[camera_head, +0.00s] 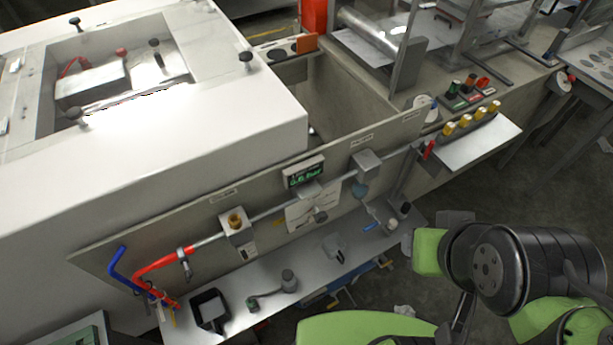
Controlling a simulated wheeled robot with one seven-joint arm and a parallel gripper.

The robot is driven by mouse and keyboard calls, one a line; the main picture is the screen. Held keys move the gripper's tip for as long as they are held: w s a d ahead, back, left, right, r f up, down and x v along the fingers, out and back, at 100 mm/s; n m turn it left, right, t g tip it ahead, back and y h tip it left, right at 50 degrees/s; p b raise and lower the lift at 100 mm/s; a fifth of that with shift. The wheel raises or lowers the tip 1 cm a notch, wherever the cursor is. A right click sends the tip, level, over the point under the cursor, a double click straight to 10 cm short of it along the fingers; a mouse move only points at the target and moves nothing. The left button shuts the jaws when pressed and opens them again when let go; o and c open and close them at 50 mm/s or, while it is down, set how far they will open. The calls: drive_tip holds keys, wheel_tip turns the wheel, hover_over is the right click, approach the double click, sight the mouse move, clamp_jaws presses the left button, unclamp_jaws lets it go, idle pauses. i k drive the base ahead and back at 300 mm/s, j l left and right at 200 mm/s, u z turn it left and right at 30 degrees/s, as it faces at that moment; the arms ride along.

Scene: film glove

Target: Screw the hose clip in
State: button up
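A hose clip (184,263), a small grey metal band with a raised part, sits around the red hose (160,265) near where the hose meets a grey pipe (268,212). Its screw is too small to make out. My arm, green and black, fills the lower right, well apart from the clip. A thin dark part beneath its black joint may belong to my gripper (460,316); its fingers cannot be made out clearly, nor whether they hold anything.
A blue pipe (118,268) bends beside the red hose. A display box (304,172) and a brass-topped valve block (237,228) sit along the pipe. Below, a shelf (262,312) holds a black square tray (208,309) and small tools. Yellow-handled tools (464,120) stand at right.

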sight(189, 273)
drive_tip(key=u, duration=2.1)
